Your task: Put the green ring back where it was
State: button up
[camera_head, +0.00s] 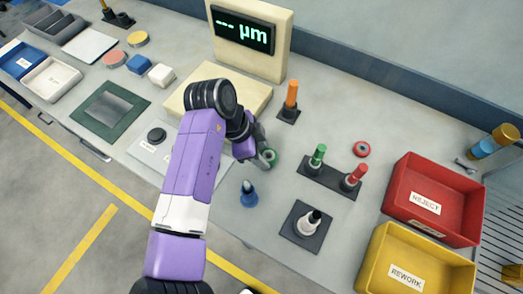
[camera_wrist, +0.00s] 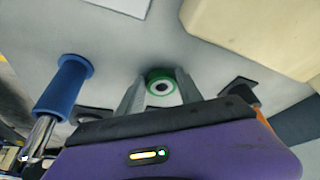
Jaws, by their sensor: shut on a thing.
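The green ring (camera_head: 271,157), with a pale inner part and a dark hole, is between the fingers of my gripper (camera_head: 263,156). In the wrist view the ring (camera_wrist: 152,83) sits at the fingertips of my gripper (camera_wrist: 160,90), which is shut on it. It is low over or on the grey bench; I cannot tell if it touches. A green-topped peg (camera_head: 319,152) stands on a black base (camera_head: 326,180) just right of my gripper, beside a red-topped peg (camera_head: 357,174).
A red ring (camera_head: 362,149) lies behind the base. A red REJECT bin (camera_head: 414,218) and yellow REWORK bin (camera_head: 390,275) are at right. A display unit (camera_head: 277,14) stands behind.

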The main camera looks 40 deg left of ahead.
jog(key=shift+s+d+f+b, duration=0.1)
jog(key=shift+f+b, duration=0.4)
jog(key=shift+f, duration=0.3)
jog(key=o, duration=1.2)
jog(key=shift+f, duration=0.2)
jog(key=shift+r+p, duration=0.4)
jog(key=shift+r, duration=0.15)
jog(key=b+v, duration=0.2)
jog(key=v, duration=1)
jog(key=shift+r, duration=0.45)
